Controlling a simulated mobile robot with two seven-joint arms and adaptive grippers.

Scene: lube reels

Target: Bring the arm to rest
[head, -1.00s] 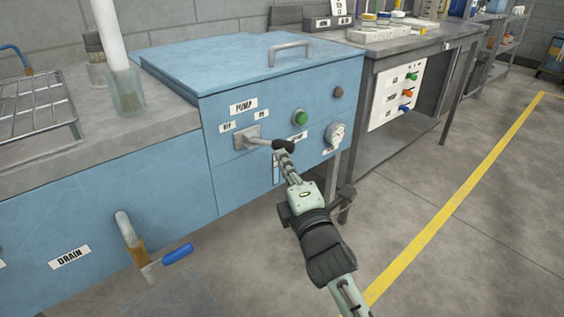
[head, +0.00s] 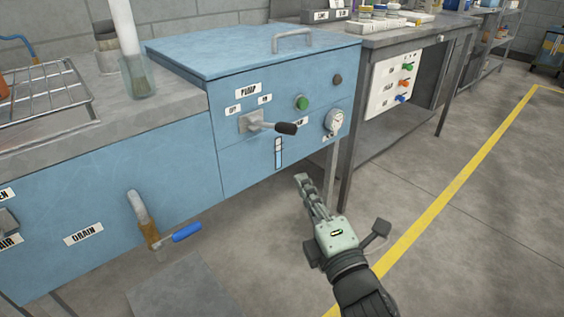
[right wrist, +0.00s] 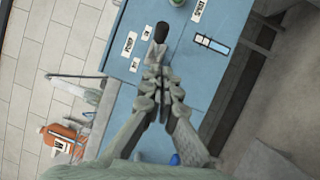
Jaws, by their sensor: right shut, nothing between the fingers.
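My right gripper (head: 304,186) is shut and empty, in front of the blue cabinet and below its pump lever. It also shows in the right wrist view (right wrist: 155,75), with its fingers together and the black lever knob beyond their tips. The pump lever (head: 272,125) has a grey plate and a black grip pointing right, toward the "ON" label side. In the head view a clear gap separates the gripper from the lever. My left gripper is in neither view.
The blue cabinet (head: 180,120) carries a green button (head: 302,103), a gauge (head: 334,122) and a drain valve with a blue handle (head: 187,232). A grey bench (head: 390,40) stands behind on the right. The floor right of the yellow line (head: 470,165) is clear.

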